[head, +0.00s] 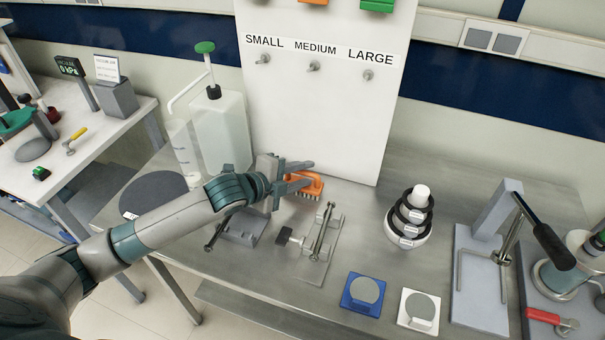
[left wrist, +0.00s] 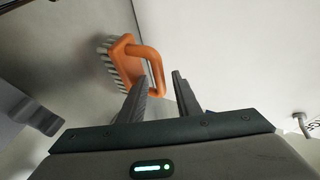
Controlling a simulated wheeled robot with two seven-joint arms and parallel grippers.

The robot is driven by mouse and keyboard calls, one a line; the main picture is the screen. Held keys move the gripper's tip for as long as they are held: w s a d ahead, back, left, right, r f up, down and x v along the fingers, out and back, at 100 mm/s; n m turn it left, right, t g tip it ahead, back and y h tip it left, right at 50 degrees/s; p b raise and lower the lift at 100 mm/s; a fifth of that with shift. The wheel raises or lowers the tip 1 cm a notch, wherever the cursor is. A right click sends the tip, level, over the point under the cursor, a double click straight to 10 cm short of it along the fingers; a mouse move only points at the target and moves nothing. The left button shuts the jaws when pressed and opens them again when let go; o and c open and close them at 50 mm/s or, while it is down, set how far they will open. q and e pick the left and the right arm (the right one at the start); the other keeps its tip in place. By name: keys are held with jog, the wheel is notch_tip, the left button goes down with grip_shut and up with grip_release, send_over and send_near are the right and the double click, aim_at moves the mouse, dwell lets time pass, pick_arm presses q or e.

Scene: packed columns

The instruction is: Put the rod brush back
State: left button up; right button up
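An orange brush (head: 312,186) with pale bristles and a loop handle is on the steel bench, just in front of the white board. My left gripper (head: 302,172) is right at it, with the fingers overlapping the brush in the head view. In the left wrist view, the fingers (left wrist: 161,85) are spread apart. The brush (left wrist: 124,62) lies just beyond them, its handle reaching toward the gap between the tips; I cannot tell whether they touch. My right gripper is not in view.
The white board (head: 330,115) has pegs labelled SMALL, MEDIUM and LARGE. A pump bottle (head: 220,130) stands left of my gripper. A clamp fixture (head: 322,240) is in front, stacked black rings (head: 409,215) to the right. Blue (head: 364,293) and white (head: 417,311) pads lie near the front edge.

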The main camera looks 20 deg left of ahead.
pick_arm(q)
jog(key=shift+r, duration=0.15)
jog(key=b+v, duration=0.2)
jog(key=v, duration=1)
jog(key=shift+b, duration=0.4)
dwell(1.1)
